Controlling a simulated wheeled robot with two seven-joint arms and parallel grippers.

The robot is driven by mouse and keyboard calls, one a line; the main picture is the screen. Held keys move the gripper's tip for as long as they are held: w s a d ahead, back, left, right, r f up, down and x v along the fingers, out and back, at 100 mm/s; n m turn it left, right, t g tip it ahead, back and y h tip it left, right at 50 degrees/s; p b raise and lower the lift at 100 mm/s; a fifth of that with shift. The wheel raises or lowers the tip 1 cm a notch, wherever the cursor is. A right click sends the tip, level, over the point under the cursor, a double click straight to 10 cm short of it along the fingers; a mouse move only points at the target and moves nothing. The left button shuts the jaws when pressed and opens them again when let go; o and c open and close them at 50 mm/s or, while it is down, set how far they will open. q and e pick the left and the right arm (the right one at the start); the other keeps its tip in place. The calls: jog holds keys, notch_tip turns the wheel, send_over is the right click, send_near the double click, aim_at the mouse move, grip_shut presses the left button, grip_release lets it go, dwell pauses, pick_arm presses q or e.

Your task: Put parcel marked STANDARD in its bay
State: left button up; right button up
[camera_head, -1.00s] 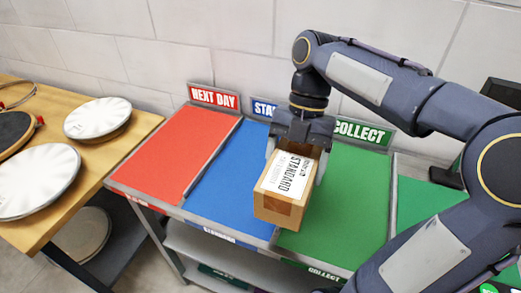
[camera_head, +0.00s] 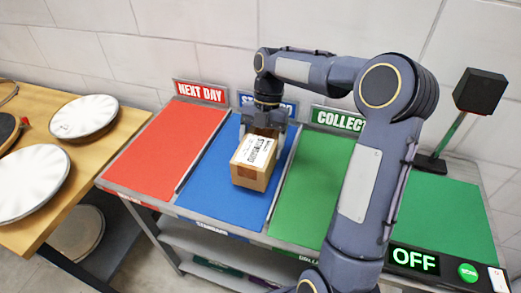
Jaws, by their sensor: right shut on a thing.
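The parcel (camera_head: 248,177) is a brown cardboard box with a white label reading STANDARD on its top. My right gripper (camera_head: 264,130) is shut on it from behind and above. The parcel is over the blue STANDARD bay (camera_head: 205,185), near its right-hand divider. I cannot tell whether it touches the blue surface or is slightly above it. The blue sign (camera_head: 262,104) behind the bay is partly hidden by my right arm. My left gripper is not in view.
The red NEXT DAY bay (camera_head: 165,155) lies left and the green COLLECT bay (camera_head: 305,195) right, both empty, with raised dividers between. A scale-like unit with an OFF display (camera_head: 413,260) and a dark post-mounted box (camera_head: 480,91) stand right. Drums (camera_head: 84,117) lie on the wooden bench.

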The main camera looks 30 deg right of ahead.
jog(key=shift+w+f, duration=0.15)
jog(key=shift+f, duration=0.75)
jog(key=shift+w+f, duration=0.1)
jog(key=shift+f, duration=0.75)
